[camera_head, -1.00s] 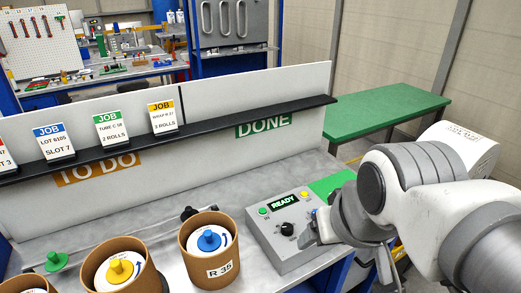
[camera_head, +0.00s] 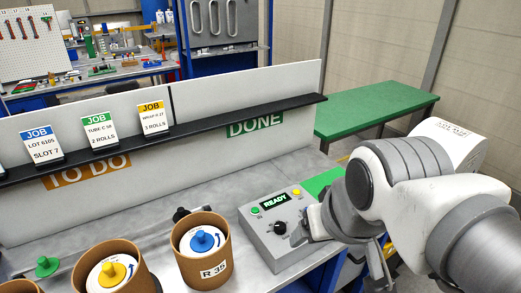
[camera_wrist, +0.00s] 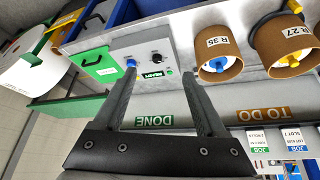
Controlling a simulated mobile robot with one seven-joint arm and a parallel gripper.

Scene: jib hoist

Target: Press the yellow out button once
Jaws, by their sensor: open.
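The grey control box (camera_head: 258,231) stands on the bench near its right end. The yellow button (camera_head: 296,192) is at its top right, beside a display reading READY (camera_head: 275,199). A green button (camera_head: 255,210) is on the left and a black knob (camera_head: 280,227) below. My gripper (camera_head: 301,236) is at the box's right side, partly hidden by my arm. In the wrist view my gripper (camera_wrist: 159,61) is open and empty, fingers toward the upside-down box (camera_wrist: 118,50). I cannot tell whether anything touches.
Two brown tubs, one with a blue-knobbed roll (camera_head: 203,240) and one with a yellow-knobbed roll (camera_head: 113,272), stand left of the box. A black shelf (camera_head: 215,116) with job cards runs behind. A green table (camera_head: 375,110) is at the back right.

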